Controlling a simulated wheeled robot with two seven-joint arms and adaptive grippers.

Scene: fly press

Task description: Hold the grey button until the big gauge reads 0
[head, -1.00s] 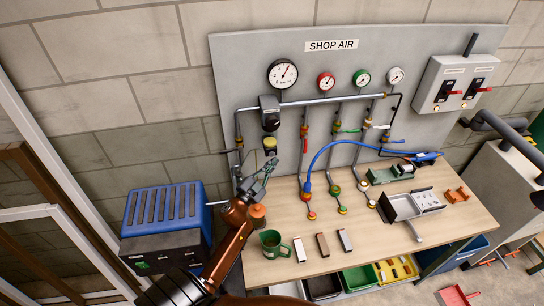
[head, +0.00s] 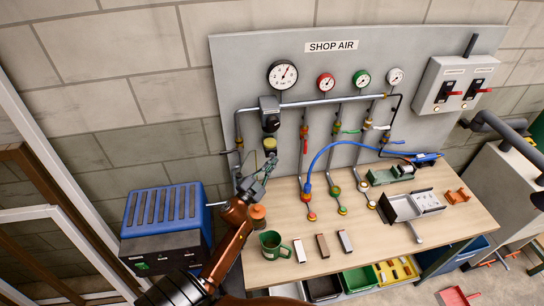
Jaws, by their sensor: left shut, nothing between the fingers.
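The big gauge (head: 282,74) has a white face and black rim, at the upper left of the grey panel. My right gripper is not in view.
A green mug (head: 273,245) and several small blocks stand on the wooden bench (head: 375,245). A blue compressor (head: 165,215) is left of my arm. Pipes and a blue hose (head: 330,147) occupy the panel to the right.

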